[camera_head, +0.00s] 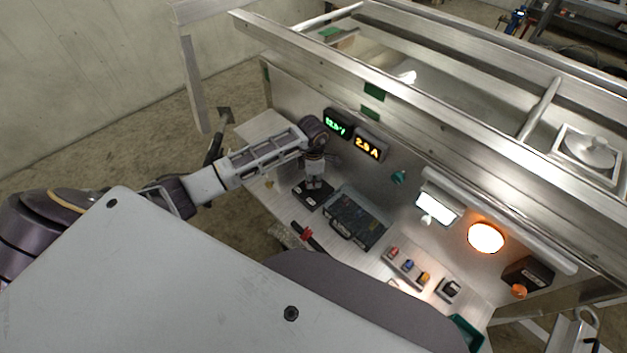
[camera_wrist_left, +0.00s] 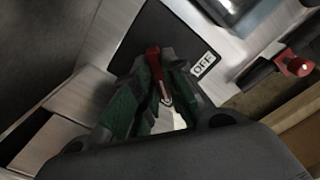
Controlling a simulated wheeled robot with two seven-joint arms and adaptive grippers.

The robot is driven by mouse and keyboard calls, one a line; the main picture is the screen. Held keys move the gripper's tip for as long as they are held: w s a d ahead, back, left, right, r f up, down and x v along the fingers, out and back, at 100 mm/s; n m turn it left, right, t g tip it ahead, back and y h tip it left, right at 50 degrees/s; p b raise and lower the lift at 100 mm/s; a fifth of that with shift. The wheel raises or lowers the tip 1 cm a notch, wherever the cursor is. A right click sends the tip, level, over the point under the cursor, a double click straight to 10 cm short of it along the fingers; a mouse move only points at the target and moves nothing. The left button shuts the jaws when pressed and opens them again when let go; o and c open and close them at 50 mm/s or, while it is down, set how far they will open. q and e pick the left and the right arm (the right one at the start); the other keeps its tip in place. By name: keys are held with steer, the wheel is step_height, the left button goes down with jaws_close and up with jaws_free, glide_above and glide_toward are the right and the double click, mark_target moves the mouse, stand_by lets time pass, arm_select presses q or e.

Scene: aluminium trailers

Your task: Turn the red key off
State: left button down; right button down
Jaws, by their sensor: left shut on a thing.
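The red key (camera_wrist_left: 154,62) shows in the left wrist view between the green-padded fingers of my left gripper (camera_wrist_left: 157,80), which is shut on it. The key stands on a dark switch plate (camera_wrist_left: 140,30) with a white "OFF" label (camera_wrist_left: 203,65) beside the fingers. In the head view my left gripper (camera_head: 314,180) reaches down onto the black switch box (camera_head: 304,199) at the left of the workbench, and the key is hidden there. I cannot tell exactly which way the key is turned. My right gripper is in neither view.
A dark open case (camera_head: 355,218) lies right of the switch box. A dark tool with a red part (camera_head: 308,234) lies in front. Green (camera_head: 336,124) and amber (camera_head: 368,148) displays are on the back panel. A lit orange lamp (camera_head: 486,238) and a button row (camera_head: 408,265) stand further right.

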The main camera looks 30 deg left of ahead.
arm_select(q)
steer(key=n, duration=1.2)
steer(key=shift+n, duration=0.3)
steer(key=shift+r+n+p, duration=0.1)
steer(key=shift+n+p, duration=0.25)
steer(key=shift+n, duration=1.35)
steer(key=c, duration=1.5)
jaws_free()
